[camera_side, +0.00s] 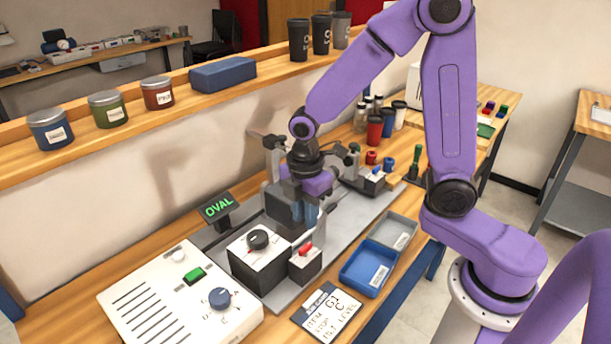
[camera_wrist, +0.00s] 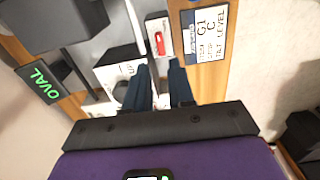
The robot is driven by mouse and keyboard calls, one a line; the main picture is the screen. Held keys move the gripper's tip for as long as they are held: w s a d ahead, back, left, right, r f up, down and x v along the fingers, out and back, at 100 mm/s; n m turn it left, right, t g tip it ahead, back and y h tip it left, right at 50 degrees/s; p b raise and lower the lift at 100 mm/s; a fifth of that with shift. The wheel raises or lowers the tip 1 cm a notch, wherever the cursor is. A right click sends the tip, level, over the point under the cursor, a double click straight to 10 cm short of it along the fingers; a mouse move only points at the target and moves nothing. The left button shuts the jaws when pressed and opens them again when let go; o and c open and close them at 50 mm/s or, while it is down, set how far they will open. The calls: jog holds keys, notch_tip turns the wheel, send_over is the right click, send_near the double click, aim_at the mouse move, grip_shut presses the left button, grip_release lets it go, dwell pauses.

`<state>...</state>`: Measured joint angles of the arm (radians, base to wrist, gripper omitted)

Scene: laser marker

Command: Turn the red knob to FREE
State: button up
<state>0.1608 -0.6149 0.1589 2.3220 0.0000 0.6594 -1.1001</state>
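The red knob (camera_side: 306,248) is a small lever-shaped handle on top of a small white-topped block (camera_side: 305,266). In the wrist view the red knob (camera_wrist: 160,43) lies just beyond my fingertips, roughly in line with the gap between them. My gripper (camera_side: 306,222) points down, above and just behind the knob in the side view. In the wrist view my gripper (camera_wrist: 159,66) has its two blue fingers apart with nothing between them. The fingers appear clear of the knob. No FREE marking is readable in either view.
A larger black box with a black knob (camera_side: 258,239) stands left of the red knob's block. A sign reading OVAL (camera_side: 217,207), a white control panel (camera_side: 180,300), a label card (camera_side: 328,312) and a blue tray (camera_side: 362,270) are nearby. A dark machine part (camera_wrist: 50,25) hangs close by.

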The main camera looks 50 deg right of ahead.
notch_tip(320, 180, up, 9)
dwell(0.3)
jog(key=shift+r, duration=0.15)
notch_tip(320, 180, up, 7)
dwell(0.8)
jog(key=s+d+f+m, duration=0.2)
jog(key=s+f, duration=0.3)
jog(key=s, duration=0.5)
jog(key=s+d+f+m, duration=0.2)
jog(key=s+f, duration=0.3)
jog(key=s, duration=0.5)
jog(key=shift+m, duration=0.6)
dwell(0.7)
